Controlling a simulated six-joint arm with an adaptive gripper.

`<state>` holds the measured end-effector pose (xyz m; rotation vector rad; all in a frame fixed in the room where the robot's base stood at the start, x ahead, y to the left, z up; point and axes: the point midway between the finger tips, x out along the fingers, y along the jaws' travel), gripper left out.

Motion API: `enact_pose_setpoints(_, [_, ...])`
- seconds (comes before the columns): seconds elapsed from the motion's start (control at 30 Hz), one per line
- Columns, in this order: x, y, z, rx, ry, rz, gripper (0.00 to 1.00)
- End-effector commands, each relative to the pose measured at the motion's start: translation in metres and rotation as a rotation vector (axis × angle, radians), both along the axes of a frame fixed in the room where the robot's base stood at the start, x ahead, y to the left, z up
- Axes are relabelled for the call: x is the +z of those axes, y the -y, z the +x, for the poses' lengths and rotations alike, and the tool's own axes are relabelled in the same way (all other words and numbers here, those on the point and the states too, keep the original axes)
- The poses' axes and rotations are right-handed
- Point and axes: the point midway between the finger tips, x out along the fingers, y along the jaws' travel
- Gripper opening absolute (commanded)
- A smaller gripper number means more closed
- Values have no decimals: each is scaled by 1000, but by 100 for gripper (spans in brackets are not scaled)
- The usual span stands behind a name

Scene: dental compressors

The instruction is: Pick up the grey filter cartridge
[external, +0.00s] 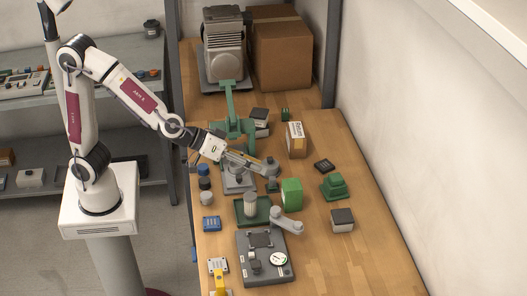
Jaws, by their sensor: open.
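A light grey ribbed cylinder, which looks like the grey filter cartridge (250,204), stands upright in a green tray (240,219) near the middle of the bench. My gripper (266,168) reaches in from the left and is above and behind the cartridge in the picture, apart from it. Its fingers point right and slightly down. It is open, with nothing clearly seen between the fingers. A small grey-green piece (272,185) shows just below the fingertips; I cannot tell whether they touch.
A grey gauge unit (265,268) is in front. A green stand (231,108) rises behind my gripper. Bare bench (370,255) lies at the right front.

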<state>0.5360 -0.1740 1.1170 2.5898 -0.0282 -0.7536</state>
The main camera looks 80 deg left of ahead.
Motion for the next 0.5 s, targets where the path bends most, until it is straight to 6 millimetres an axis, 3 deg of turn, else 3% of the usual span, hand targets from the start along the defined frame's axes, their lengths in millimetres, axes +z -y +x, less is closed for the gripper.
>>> enact_pose_setpoints(0.2, [-30,3,20,119,17,37,48])
enact_pose_setpoints(0.5, [-73,-5,27,298,33,141,48])
